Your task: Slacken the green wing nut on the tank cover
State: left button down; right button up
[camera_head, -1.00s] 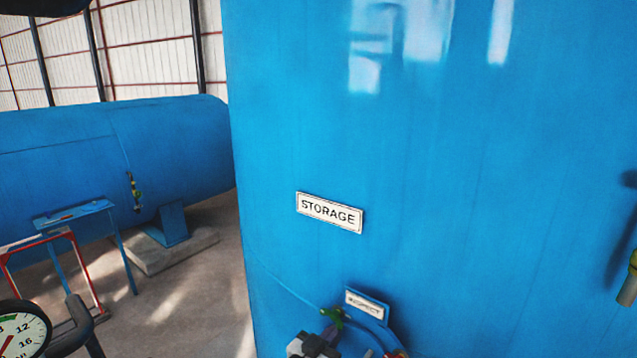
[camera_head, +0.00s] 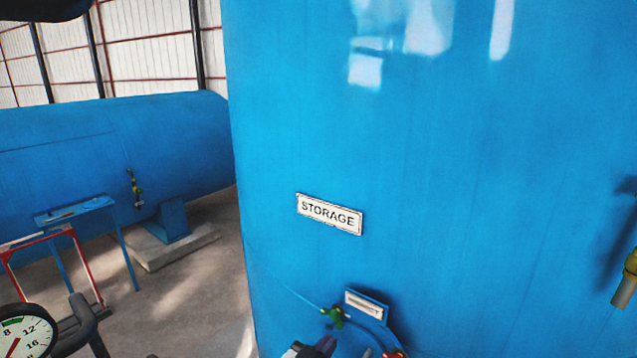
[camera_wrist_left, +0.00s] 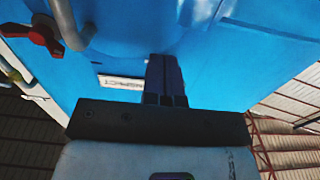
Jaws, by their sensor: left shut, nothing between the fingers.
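The lower part of the cover is cut off by the picture's bottom edge. My left gripper (camera_head: 318,349) is just below the nut, and a gap shows between them. In the left wrist view its two dark fingers (camera_wrist_left: 165,80) are together with nothing between them. They point at the blue tank, with the INSPECT plate just left of them. The nut cannot be made out there. My right gripper is out of view.
A STORAGE plate (camera_head: 330,214) is on the tank wall above. A red-handled valve (camera_wrist_left: 38,36) and grey pipe (camera_wrist_left: 68,22) are at the upper left of the wrist view. A pressure gauge (camera_head: 25,335) stands at the lower left. A yellow fitting (camera_head: 630,265) is at the right edge.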

pick_arm(q)
jog(key=p+v, duration=0.2)
jog(key=v, duration=0.1)
jog(key=shift+s+a, duration=0.15)
jog(key=shift+s, duration=0.15)
